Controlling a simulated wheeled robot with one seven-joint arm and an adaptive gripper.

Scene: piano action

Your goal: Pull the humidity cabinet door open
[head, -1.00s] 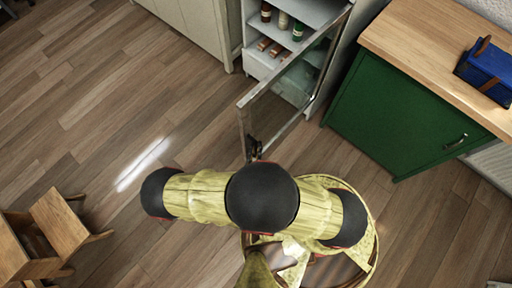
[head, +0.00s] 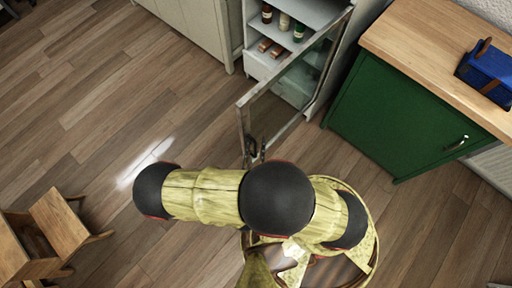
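The humidity cabinet (head: 310,12) stands at the top centre with its glass-paned door (head: 290,88) swung wide open toward me. The door's free edge points down and left, just beyond my arm. Small dark parts show at the low end of this edge, where the door's handle and the tip of my gripper (head: 257,151) come together. Most of my gripper is hidden behind my yellow arm. I cannot tell whether its fingers are open, shut or touching the door.
Bottles (head: 284,21) stand on the cabinet's shelf. A pale cabinet (head: 195,28) is at the upper left, a wooden chair (head: 55,228) at lower left.

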